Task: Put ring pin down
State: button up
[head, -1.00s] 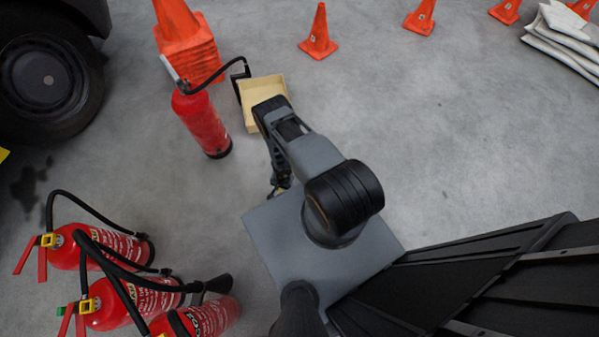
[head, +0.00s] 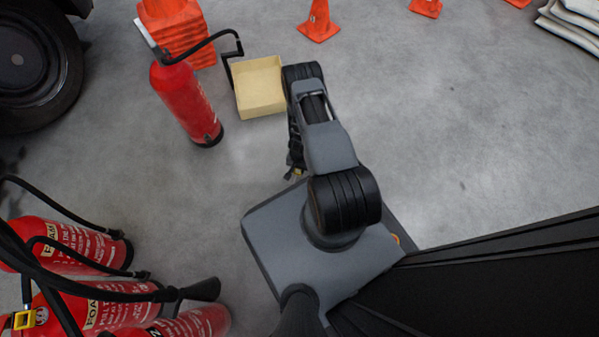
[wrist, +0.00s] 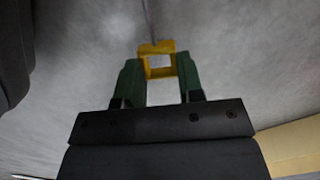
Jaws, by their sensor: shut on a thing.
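The ring pin (wrist: 157,48) is a yellow square ring with a thin grey pin pointing away from the jaws. My gripper (wrist: 159,72) is shut on its ring, one green finger on each side, in the wrist view. In the head view my gripper (head: 292,172) hangs below my arm, and a small bit of yellow shows at its tip; most of the hand is hidden. The pin is held above the grey floor. An open, shallow cream box (head: 260,88) stands on the floor left of my arm and looks empty. Its edge also shows at lower right in the wrist view (wrist: 292,147).
A lone red extinguisher (head: 187,103) stands left of the box, its hose reaching the box's edge. Several extinguishers (head: 80,285) stand at lower left. Orange cones (head: 318,22), a stack of cones (head: 175,28), a tyre (head: 35,65) and folded white sheets (head: 572,25) lie around. Floor at right is clear.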

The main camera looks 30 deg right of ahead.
aim_at(299, 170)
jog(key=shift+d+f+b, duration=0.25)
jog(key=shift+f+b, duration=0.05)
jog(key=shift+f, duration=0.05)
jog(key=shift+f+b, duration=0.8)
jog(key=shift+f, duration=0.7)
jog(key=shift+f, duration=0.2)
jog(key=o, duration=1)
jog(key=shift+r, duration=0.1)
